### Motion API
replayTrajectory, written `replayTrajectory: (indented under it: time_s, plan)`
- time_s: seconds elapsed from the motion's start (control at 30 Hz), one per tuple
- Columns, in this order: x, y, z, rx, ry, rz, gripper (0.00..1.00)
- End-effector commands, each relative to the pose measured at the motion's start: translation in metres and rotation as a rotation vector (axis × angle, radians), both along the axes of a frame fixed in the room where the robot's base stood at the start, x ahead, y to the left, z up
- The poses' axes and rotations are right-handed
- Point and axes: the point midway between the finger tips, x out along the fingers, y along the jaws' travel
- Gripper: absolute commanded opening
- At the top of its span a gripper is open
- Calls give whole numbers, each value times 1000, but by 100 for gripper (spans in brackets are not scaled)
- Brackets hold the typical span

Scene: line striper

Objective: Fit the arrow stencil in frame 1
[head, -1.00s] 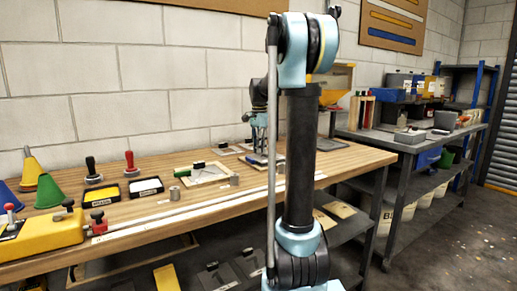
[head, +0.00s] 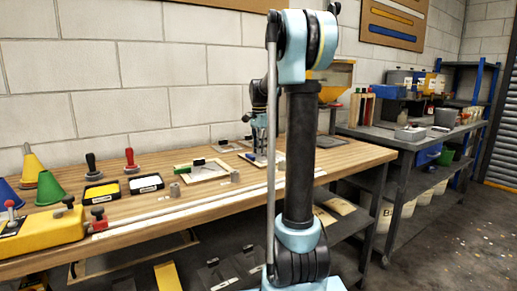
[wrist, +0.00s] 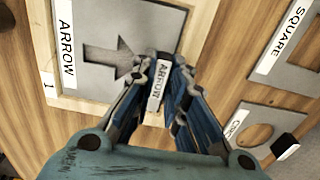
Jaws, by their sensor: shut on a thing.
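I cannot tell whether the plate sits flat inside the frame. In the head view my gripper (head: 260,140) is low over the back right of the bench, partly behind my arm.
In the wrist view a SQUARE stencil (wrist: 303,76) and a round-cutout stencil (wrist: 226,128) with a black knob lie to the right. In the head view another framed plate (head: 222,175), stamps (head: 146,184) and a yellow tool (head: 40,235) occupy the wooden bench.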

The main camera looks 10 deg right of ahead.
Motion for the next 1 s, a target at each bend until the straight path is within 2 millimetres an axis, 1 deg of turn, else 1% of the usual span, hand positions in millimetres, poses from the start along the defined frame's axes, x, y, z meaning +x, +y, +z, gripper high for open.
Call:
replayTrajectory:
  time_s: [0.83, 0.87, 0.9, 0.93, 1.0]
  plan:
    - [0, 0, -3, 0, 0, 0, 0]
    - [0, 0, -3, 0, 0, 0, 20]
    - [0, 0, -3, 0, 0, 0, 29]
    - [0, 0, -3, 0, 0, 0, 36]
    - [0, 0, -3, 0, 0, 0, 36]
